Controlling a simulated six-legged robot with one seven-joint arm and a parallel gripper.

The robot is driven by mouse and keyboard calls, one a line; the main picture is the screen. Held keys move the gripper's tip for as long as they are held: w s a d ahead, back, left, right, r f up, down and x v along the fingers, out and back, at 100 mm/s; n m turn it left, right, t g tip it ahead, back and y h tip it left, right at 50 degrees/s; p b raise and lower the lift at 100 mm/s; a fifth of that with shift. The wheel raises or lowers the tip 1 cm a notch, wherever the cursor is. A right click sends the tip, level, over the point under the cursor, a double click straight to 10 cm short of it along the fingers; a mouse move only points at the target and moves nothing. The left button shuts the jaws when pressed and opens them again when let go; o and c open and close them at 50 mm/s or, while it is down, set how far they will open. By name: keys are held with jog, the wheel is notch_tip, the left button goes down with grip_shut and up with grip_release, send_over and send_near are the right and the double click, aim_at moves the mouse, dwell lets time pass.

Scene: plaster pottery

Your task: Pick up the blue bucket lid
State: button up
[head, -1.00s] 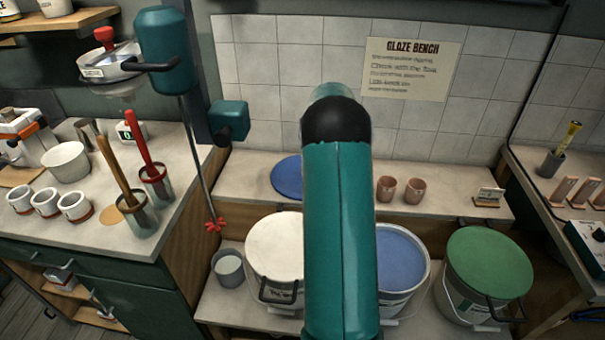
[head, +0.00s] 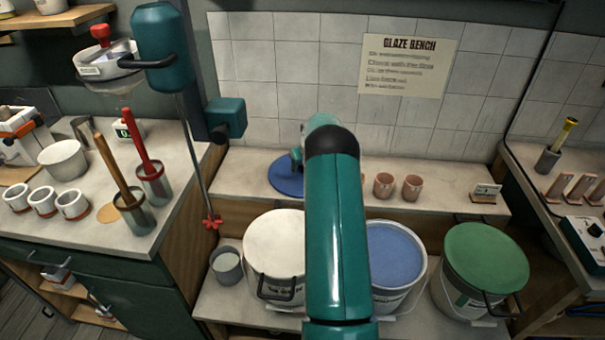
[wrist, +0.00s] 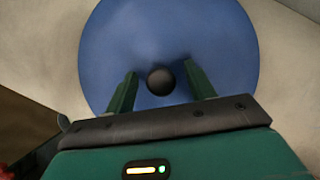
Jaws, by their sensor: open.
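The blue bucket lid (head: 287,182) is a flat blue disc lying on the back shelf of the bench, partly hidden by my arm in the head view. In the wrist view the lid (wrist: 170,35) fills the middle, with a dark round knob (wrist: 160,81) at its centre. My gripper (wrist: 161,85) is open over the lid, one green finger on each side of the knob, with gaps to both. I cannot tell how high the fingertips are above the lid. In the head view my arm hides most of the gripper.
Below the shelf stand a white-topped bucket (head: 275,245), an open bucket of blue glaze (head: 397,255) and a green-topped bucket (head: 486,258). A mixer shaft (head: 197,150) hangs at left.

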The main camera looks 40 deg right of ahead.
jog(key=shift+f, duration=0.1)
jog(key=shift+c, duration=0.2)
grip_shut()
jog(key=shift+w+r, duration=0.1)
jog(key=shift+r, duration=0.3)
jog(key=r, duration=0.3)
jog(key=shift+s+a, duration=0.1)
jog(key=shift+s, duration=0.1)
jog(key=s+a+r, duration=0.8)
jog(key=s+r, duration=0.1)
jog(key=s, duration=0.1)
jog(key=shift+s+a, duration=0.3)
jog(key=shift+a, duration=0.1)
